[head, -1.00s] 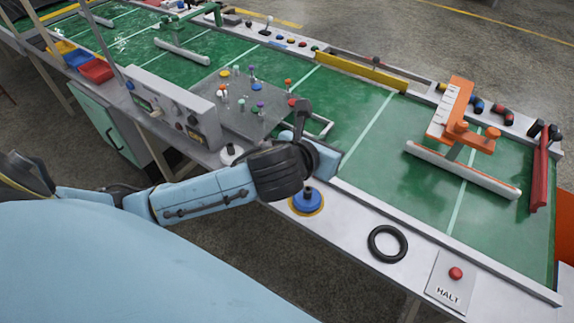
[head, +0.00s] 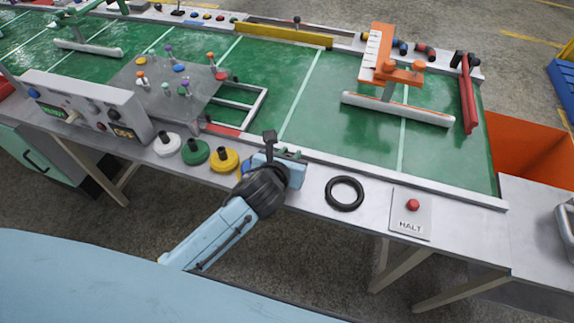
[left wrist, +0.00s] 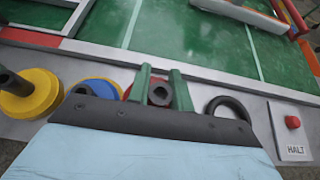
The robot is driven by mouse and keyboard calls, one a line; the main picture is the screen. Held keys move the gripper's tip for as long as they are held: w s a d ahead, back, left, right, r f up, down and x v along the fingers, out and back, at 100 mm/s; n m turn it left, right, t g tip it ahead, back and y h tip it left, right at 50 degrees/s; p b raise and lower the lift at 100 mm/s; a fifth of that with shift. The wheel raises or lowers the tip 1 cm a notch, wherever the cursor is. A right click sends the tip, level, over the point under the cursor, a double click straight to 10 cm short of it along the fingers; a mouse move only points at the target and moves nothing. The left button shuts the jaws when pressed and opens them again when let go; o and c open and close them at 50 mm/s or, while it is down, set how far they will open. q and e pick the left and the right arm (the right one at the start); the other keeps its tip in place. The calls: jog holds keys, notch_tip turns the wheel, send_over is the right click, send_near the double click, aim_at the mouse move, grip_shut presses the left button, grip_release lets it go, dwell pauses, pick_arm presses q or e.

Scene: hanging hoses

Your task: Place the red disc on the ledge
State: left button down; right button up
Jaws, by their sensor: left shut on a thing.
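The red disc (left wrist: 127,92) shows as a sliver of red rim in the left wrist view, under my left gripper (left wrist: 160,82). The green fingers are shut on the disc's black knob (left wrist: 160,94). In the head view my left gripper (head: 288,154) is over the grey ledge (head: 306,188), and the disc is hidden behind it. The blue disc (left wrist: 97,86) is close to the red one's left; the yellow disc (left wrist: 32,94) is further left. I cannot tell whether the red disc touches the ledge. My right gripper is not in view.
White (head: 167,145), green (head: 196,152) and yellow discs stand in a row on the ledge. A black ring (head: 344,193) lies right of my gripper, then the HALT button plate (head: 411,213). A control box (head: 88,105) and pegged plate (head: 170,88) are at left.

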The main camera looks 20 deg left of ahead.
pick_arm(q)
notch_tip(320, 180, down, 4)
jog(key=shift+r+b, duration=0.25)
jog(key=shift+b, duration=0.45)
jog(key=shift+f, duration=0.25)
jog(key=c, duration=1.3)
grip_release()
jog(key=shift+o, duration=0.2)
jog(key=shift+r, duration=0.2)
jog(key=p+v, duration=0.3)
jog(key=v, duration=0.9)
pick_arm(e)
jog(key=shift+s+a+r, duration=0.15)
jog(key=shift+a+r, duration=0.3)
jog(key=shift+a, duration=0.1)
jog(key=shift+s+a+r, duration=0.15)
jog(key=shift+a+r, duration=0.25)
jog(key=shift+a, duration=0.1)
